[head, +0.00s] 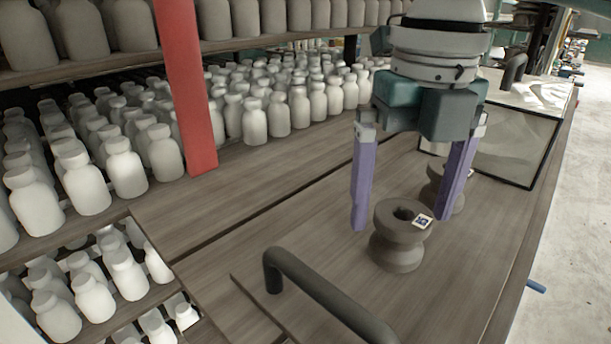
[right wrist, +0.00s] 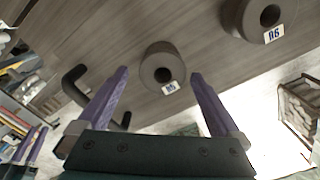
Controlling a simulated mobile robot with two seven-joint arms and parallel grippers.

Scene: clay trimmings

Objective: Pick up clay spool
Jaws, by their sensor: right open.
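Two grey-brown clay spools stand upright on the wooden worktop. The nearer spool (head: 397,250) has a hole in its top and a small white label on its rim; it also shows in the right wrist view (right wrist: 152,60). The second spool (head: 457,203) stands behind it, partly hidden by my right gripper, and shows at the upper right of the right wrist view (right wrist: 243,22). My right gripper (head: 400,222) points down, open and empty, its purple fingers spread. In the wrist view the nearer spool lies just beyond the fingertips, between their lines. My left gripper is out of view.
A dark bar handle (head: 325,292) rises from the worktop (head: 300,225) in front of the spools. Shelves of pale bottles (head: 255,122) and a red post (head: 184,85) stand at left. A dark-framed glass panel (head: 515,148) stands behind the spools at right.

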